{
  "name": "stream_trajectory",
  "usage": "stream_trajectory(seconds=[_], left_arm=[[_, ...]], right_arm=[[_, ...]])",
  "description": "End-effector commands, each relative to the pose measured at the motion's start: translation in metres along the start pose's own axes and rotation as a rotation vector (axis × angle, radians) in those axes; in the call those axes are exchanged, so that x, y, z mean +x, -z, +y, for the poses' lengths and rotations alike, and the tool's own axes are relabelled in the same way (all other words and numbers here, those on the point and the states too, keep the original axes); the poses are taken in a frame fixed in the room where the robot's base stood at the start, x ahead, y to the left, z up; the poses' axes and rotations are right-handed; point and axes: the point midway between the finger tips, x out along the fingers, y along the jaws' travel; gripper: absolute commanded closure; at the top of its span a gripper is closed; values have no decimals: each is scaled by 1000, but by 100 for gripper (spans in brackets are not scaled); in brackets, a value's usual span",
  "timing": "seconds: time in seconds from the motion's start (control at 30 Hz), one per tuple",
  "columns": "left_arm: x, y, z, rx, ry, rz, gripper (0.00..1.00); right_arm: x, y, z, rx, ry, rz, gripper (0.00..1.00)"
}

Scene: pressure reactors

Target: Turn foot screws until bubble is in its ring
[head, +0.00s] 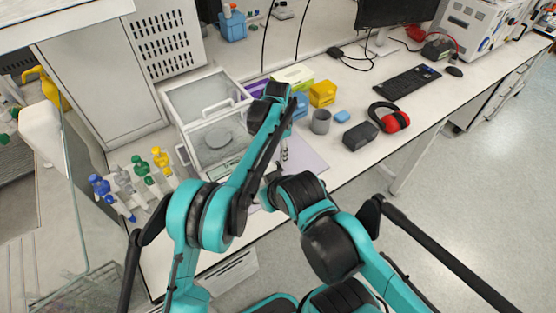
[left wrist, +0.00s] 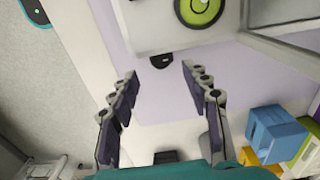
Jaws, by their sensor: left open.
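The balance with a glass draft shield (head: 212,112) stands on the bench in the head view. Its white body (left wrist: 150,28) fills the top of the left wrist view. A dark foot screw (left wrist: 161,61) sticks out under the body's edge. My left gripper (left wrist: 160,72) is open, with its fingertips on either side of the screw, apart from it. In the head view the left gripper (head: 284,153) is beside the balance. My right gripper's fingers cannot be made out.
Blue and yellow boxes (head: 322,93), a grey cup (head: 320,121), a black case (head: 360,136) and red ear muffs (head: 390,117) stand to the right.

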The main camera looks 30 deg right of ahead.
Motion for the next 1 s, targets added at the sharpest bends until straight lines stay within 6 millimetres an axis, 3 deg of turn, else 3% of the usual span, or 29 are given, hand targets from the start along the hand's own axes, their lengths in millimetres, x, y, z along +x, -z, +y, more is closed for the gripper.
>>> stream_trajectory(seconds=[0.1, 0.3, 0.67, 0.87, 1.0], left_arm=[[24, 0, 0, -1, 0, 0, 53], [49, 0, 0, -2, 1, 1, 53], [56, -1, 0, -3, 1, 1, 53], [56, -1, 0, -3, 1, 1, 100], [56, -1, 0, -7, 1, 1, 100]], right_arm=[[6, -4, 0, 0, 0, 0, 53], [10, -7, 0, 0, 0, 0, 53], [10, -7, 0, 0, 0, 0, 53], [10, -7, 0, 0, 0, 0, 53], [10, -7, 0, 0, 0, 0, 53]])
